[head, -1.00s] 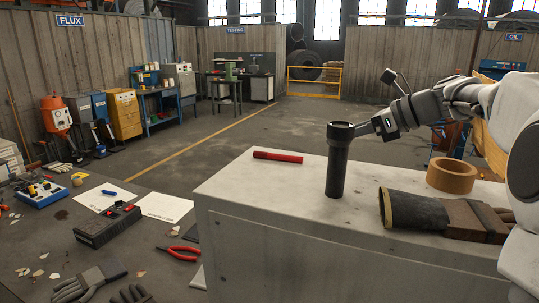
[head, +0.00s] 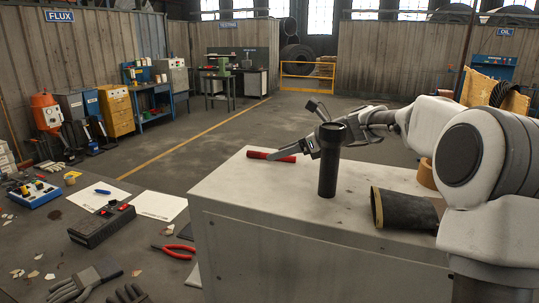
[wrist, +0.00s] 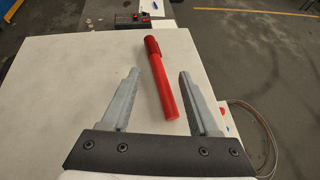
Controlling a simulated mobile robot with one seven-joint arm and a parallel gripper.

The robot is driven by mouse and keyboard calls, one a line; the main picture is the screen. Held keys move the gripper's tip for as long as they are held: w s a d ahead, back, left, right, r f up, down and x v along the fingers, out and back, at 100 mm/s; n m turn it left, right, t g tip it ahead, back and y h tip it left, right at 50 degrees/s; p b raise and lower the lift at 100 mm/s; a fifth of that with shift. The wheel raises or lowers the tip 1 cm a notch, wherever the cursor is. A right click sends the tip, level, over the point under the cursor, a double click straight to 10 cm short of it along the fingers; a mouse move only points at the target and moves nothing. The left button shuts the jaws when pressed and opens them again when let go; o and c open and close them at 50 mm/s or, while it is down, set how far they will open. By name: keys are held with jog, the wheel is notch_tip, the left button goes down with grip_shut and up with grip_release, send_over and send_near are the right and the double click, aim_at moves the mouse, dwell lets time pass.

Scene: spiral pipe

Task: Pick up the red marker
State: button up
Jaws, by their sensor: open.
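The red marker (head: 264,155) lies on the white cabinet top near its far left edge in the head view. In the wrist view the red marker (wrist: 161,78) lies lengthwise between the two fingers, a little closer to the right one. My gripper (wrist: 158,74) is open with nothing held. In the head view my gripper (head: 282,154) is at the marker's right end, and its fingers cover part of that end. I cannot tell how far the fingers are above the surface.
A black flashlight (head: 328,165) stands upright on the cabinet top (head: 255,190), just in front of my gripper. The top left of the flashlight is clear.

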jog(key=shift+w+a+f, duration=0.3)
jog(key=shift+a, duration=0.1)
grip_shut()
jog(key=shift+r, duration=0.15)
notch_tip(320, 180, up, 4)
jog(key=shift+w+r, duration=0.1)
jog(key=w+a+r+p, duration=0.1)
jog(key=w+r+p, duration=0.5)
jog(key=w, duration=0.5)
jog(key=shift+a+r+p, duration=0.25)
jog(key=shift+a+p, duration=0.05)
